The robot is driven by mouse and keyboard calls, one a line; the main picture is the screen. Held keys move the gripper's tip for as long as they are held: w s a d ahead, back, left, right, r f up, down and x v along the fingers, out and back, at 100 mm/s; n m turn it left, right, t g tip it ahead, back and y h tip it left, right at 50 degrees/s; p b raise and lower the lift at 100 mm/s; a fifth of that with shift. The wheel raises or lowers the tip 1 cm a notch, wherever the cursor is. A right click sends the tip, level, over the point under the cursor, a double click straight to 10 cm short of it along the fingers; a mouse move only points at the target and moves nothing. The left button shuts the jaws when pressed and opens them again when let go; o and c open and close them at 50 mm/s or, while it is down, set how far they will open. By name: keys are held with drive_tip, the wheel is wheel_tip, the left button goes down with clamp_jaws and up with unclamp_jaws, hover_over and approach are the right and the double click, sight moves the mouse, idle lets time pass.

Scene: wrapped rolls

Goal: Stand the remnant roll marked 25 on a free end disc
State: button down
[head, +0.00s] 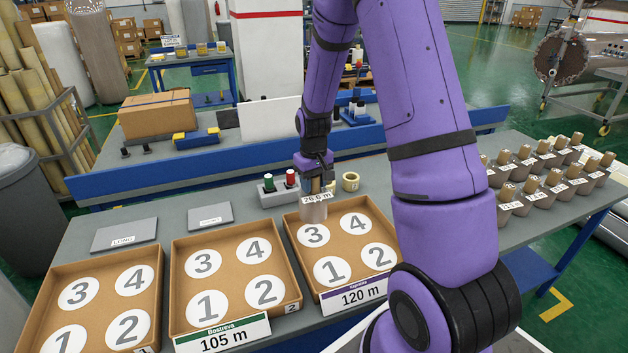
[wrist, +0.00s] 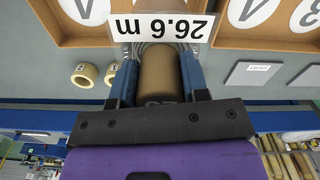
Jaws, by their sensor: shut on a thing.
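My gripper (head: 317,180) is shut on the brown core of a wrapped roll (head: 313,212). The roll is upright and has a white tag reading 26.6 m, upside down in the wrist view (wrist: 160,27). A dark mark on the core is partly hidden by my gripper, and I cannot read it. The roll is at the back left of the right cardboard tray (head: 299,262), over disc 3 (head: 313,236). I cannot tell whether it touches the disc. That tray's discs 1 (head: 332,270), 2 (head: 379,256) and 4 (head: 355,223) are bare.
The middle tray (head: 232,282) and left tray (head: 106,305) show bare numbered discs. Several tagged rolls (head: 525,187) stand at the right of the table.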

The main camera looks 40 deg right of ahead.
drive_tip(key=shift+f, duration=4.05)
drive_tip(key=c, duration=0.5)
unclamp_jaws()
drive_tip(key=shift+c, duration=0.2)
wheel_tip(320, 180, up, 11)
drive_tip(key=shift+f, duration=0.1)
